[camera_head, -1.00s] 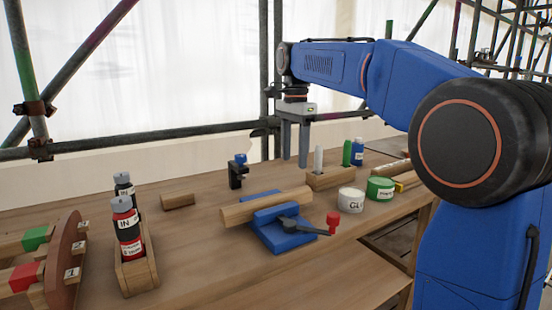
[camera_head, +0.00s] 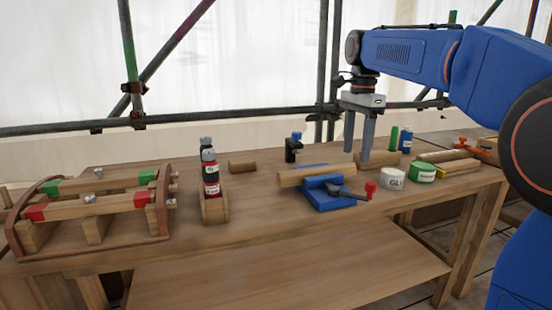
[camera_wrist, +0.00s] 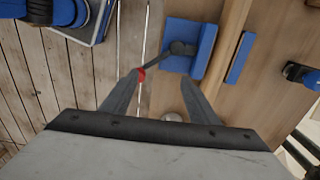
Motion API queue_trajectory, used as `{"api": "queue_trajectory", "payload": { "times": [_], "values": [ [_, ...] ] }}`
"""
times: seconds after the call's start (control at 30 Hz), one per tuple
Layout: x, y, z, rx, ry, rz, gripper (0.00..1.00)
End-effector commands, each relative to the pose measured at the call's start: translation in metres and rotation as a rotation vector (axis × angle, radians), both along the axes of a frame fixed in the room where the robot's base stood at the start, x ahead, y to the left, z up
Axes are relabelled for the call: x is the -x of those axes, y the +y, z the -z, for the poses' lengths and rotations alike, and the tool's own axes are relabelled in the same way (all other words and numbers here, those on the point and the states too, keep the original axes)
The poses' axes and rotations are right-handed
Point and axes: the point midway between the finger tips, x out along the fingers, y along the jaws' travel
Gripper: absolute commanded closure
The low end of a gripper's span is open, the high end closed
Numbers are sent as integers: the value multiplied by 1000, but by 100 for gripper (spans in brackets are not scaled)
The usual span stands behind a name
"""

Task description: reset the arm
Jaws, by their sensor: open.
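My gripper (camera_head: 358,158) hangs from the arm with its two fingers pointing down and apart, with nothing between them. In the head view it appears behind the vise, over the back right of the workbench (camera_head: 262,205). The wrist view also shows my gripper (camera_wrist: 160,78) with its fingers spread. There the left fingertip overlaps the red knob of the vise handle, but I cannot tell the height between them. The blue vise (camera_head: 327,196) holds a wooden bar (camera_head: 305,177) and also shows in the wrist view (camera_wrist: 184,45).
Red and black bottles (camera_head: 210,176) stand in a wooden holder at the bench's middle left. A wooden frame with red and green clamped pieces (camera_head: 95,205) is at the left. White (camera_head: 392,179) and green (camera_head: 422,173) tubs stand right of the vise. Scaffold poles (camera_head: 330,70) rise behind.

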Motion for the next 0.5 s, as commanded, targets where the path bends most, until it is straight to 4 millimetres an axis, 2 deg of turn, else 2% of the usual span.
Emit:
{"api": "queue_trajectory", "payload": {
  "times": [0.33,0.5],
  "values": [
    [25,-8,6,-2,-31,-88,46],
    [45,-14,12,-2,-53,-156,46]
  ]
}}
